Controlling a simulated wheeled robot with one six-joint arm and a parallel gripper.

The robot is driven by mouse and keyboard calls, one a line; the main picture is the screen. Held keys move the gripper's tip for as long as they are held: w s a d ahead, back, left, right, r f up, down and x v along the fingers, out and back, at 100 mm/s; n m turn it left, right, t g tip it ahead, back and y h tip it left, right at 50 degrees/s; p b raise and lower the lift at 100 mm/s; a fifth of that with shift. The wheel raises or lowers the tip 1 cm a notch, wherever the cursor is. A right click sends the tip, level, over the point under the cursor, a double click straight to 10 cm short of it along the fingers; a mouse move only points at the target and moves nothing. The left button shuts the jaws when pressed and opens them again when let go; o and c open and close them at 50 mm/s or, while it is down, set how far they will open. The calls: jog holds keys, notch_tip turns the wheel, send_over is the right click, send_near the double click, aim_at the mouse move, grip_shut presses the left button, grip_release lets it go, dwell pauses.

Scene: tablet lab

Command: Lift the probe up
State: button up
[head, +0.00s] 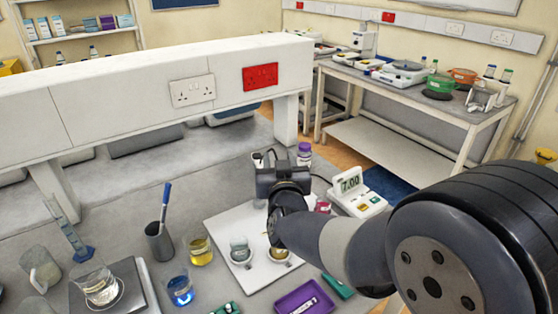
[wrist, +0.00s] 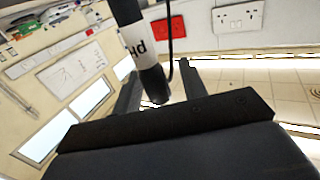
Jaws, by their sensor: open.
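The probe (wrist: 140,42) is a dark cylinder with a white "pH" label, seen close up in the wrist view with a thin cable beside it. Its visible dark end lies between the two fingers of my gripper (wrist: 162,92), which are open on either side of it. I cannot tell whether either finger touches it. In the head view my gripper (head: 270,160) is above the back of the white board (head: 225,222), and I cannot make out the probe there. The pH meter (head: 358,190) reads 7.00, just right of my gripper.
Two small cups stand on the board, one grey (head: 240,250). A purple-capped bottle (head: 304,155) is behind, a purple tray (head: 303,300) in front. A white partition (head: 120,95) runs behind.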

jog(key=s+d+b, duration=0.1)
jog(key=s, duration=0.9)
jog(key=shift+s+b, duration=0.35)
jog(key=shift+b, duration=0.05)
jog(key=shift+d, duration=0.1)
jog(key=w+a+p, duration=0.1)
jog(key=w, duration=0.9)
jog(key=shift+w+f+p, duration=0.15)
jog(key=shift+w+p, duration=0.25)
jog(key=shift+s, duration=0.1)
